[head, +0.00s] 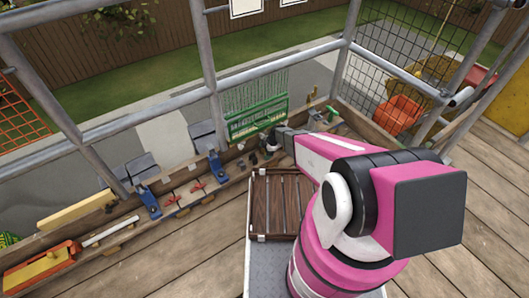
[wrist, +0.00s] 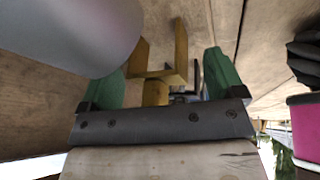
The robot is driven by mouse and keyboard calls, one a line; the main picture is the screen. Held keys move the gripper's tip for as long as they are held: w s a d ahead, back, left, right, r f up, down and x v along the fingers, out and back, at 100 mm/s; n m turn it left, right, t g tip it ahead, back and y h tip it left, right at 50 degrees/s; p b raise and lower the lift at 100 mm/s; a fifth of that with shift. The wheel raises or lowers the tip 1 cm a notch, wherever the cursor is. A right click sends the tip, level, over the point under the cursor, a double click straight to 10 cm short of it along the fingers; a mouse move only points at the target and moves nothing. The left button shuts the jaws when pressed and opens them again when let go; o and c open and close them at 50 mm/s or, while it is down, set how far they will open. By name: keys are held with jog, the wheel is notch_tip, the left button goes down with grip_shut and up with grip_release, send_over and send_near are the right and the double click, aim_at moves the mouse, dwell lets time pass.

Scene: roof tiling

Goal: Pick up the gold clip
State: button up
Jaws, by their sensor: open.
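The gold clip (wrist: 181,52) shows in the wrist view as an angular, bracket-like gold piece with an upright part and a flat arm. It lies between the two green fingers of my gripper (wrist: 168,80), which are apart, one on each side. I cannot tell whether either finger touches it. A small dark piece stands close to its right. In the head view my gripper (head: 272,143) reaches the wooden trough by the railing.
The wooden trough holds blue clamps (head: 148,203), red pieces (head: 197,184) and an orange box (head: 40,268). A green rack (head: 257,120) stands beside my gripper. A slatted brown panel (head: 274,205) lies in front. Scaffold poles (head: 205,60) rise behind. In the wrist view, a rounded grey shape (wrist: 75,30) is close at upper left.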

jog(key=shift+a+f, duration=0.1)
jog(key=shift+f, duration=0.15)
jog(key=c, duration=1.1)
jog(key=shift+c, duration=0.2)
